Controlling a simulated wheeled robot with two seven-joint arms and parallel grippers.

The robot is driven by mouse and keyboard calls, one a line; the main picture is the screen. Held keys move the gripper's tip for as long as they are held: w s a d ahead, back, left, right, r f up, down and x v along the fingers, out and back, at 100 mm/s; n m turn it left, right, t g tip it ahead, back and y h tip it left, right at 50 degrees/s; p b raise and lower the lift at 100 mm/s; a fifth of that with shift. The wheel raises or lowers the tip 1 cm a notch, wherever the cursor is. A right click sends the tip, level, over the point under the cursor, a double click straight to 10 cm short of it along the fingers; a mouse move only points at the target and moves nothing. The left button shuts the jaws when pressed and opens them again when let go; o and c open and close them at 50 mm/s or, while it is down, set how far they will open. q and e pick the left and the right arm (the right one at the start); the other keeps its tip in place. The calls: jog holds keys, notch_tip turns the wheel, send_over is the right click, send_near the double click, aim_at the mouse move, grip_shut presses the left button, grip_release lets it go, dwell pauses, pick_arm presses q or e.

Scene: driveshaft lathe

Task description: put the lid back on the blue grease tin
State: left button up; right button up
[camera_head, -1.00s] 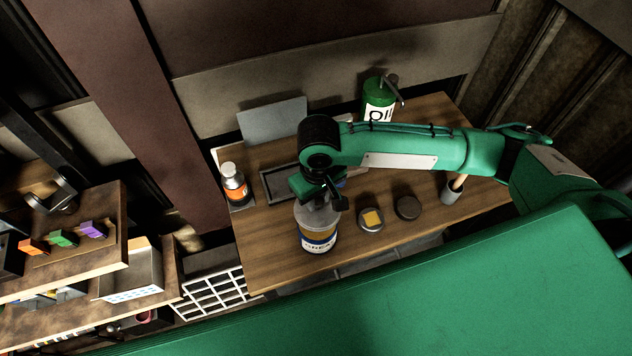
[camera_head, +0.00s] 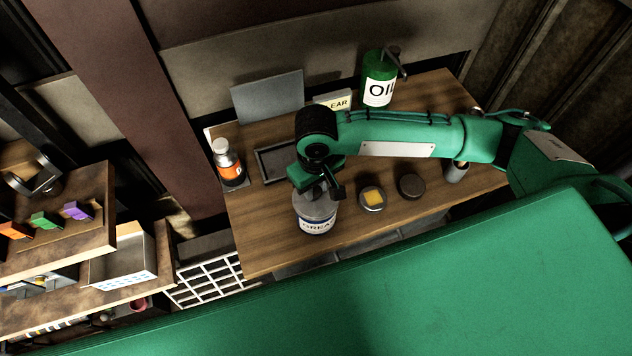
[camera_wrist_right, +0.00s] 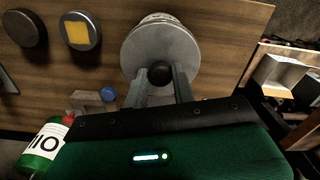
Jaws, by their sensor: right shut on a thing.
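The grease tin (camera_head: 318,226), with a blue band and a white label, stands near the front edge of the wooden table. Its grey round lid (camera_wrist_right: 160,52) is over the tin's mouth and looks level; in the head view the lid (camera_head: 312,209) covers the opening. I cannot tell whether it is fully seated. My right gripper (camera_wrist_right: 160,76) is shut on the lid's dark knob from above. In the head view the right gripper (camera_head: 321,190) hides part of the lid. My left gripper is not in view.
A tin with a yellow square (camera_head: 372,198) and a dark round piece (camera_head: 411,186) lie right of the grease tin. An orange-labelled bottle (camera_head: 229,164), a dark tray (camera_head: 274,162) and a green oil can (camera_head: 379,80) stand farther back. A grey cup (camera_head: 456,172) is at right.

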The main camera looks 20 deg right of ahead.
dwell(0.8)
jog(key=shift+p, duration=1.1)
dwell(0.3)
jog(key=shift+f+p, duration=0.15)
jog(key=shift+p, duration=1.25)
dwell(1.2)
dwell(0.4)
jog(key=o, duration=1.5)
